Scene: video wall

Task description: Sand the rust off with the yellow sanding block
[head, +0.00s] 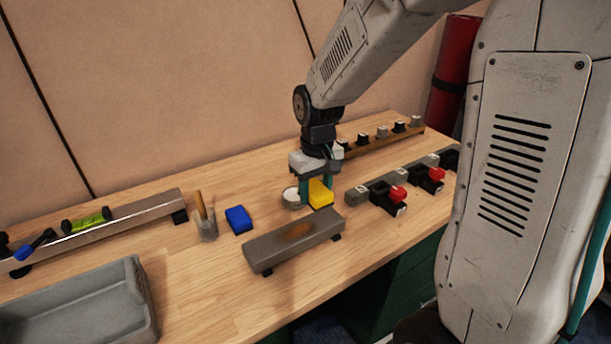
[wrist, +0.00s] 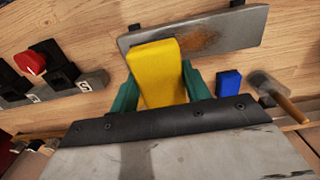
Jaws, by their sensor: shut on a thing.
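My gripper (head: 317,189) is shut on the yellow sanding block (head: 320,194), with its green fingers on either side of it. In the wrist view the yellow block (wrist: 158,72) sits between the green fingers, its far end overlapping the near edge of the metal plate. The grey metal plate (head: 270,249) stands on short dark feet at the front of the bench, with a brown rust patch (head: 297,230) near its middle. The rust patch also shows in the wrist view (wrist: 198,38). In the head view the block is behind the plate's right part; contact cannot be told.
A blue block (head: 239,219) and a wooden-handled tool (head: 205,218) stand left of the plate. A white round container (head: 291,197) is just left of the gripper. Rails with red-knobbed parts (head: 397,194) lie to the right. A grey tray (head: 146,305) is at the front left.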

